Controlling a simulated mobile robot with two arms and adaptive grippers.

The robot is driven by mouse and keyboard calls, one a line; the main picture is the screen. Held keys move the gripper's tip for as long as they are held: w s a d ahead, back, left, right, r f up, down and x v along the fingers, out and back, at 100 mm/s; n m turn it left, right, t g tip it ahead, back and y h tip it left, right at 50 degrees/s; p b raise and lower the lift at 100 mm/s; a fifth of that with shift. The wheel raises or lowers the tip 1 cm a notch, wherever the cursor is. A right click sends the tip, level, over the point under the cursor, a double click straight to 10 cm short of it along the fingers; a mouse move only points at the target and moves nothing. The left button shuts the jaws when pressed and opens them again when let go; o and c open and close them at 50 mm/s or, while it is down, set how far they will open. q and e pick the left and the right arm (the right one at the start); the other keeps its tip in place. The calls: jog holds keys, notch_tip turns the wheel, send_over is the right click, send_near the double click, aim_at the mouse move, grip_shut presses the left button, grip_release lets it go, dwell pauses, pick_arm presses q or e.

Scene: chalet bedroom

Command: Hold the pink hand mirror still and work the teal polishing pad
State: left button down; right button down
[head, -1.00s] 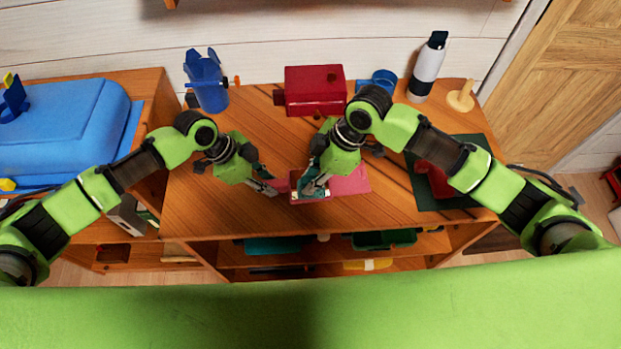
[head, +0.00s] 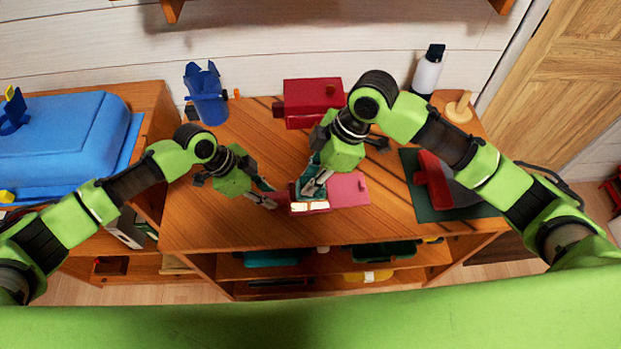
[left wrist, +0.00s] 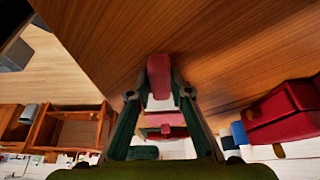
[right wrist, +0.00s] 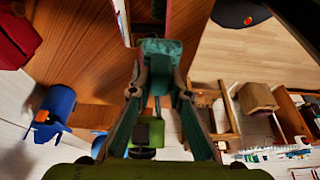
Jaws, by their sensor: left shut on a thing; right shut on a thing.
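The pink hand mirror (head: 312,207) is low over the front middle of the wooden table, its bright glass partly showing. My left gripper (head: 271,197) is shut on its handle, which also shows between the fingers in the left wrist view (left wrist: 159,78). My right gripper (head: 312,188) is shut on the teal polishing pad, which shows clearly between its fingertips in the right wrist view (right wrist: 161,48). The pad is at the mirror's far edge in the head view; I cannot tell whether it touches the glass. The fingers hide part of the pad.
A pink box (head: 350,189) lies right of the mirror. A red box (head: 312,101), a blue holder (head: 209,104), a white bottle (head: 427,73) and a wooden peg stand (head: 459,108) stand behind. A dark green mat (head: 424,206) lies at right. The table's left front is clear.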

pick_arm(q)
jog(key=c, duration=1.8)
grip_release()
jog(key=shift+o, duration=0.2)
jog(key=v, duration=1.2)
jog(key=shift+s+d+f, duration=0.1)
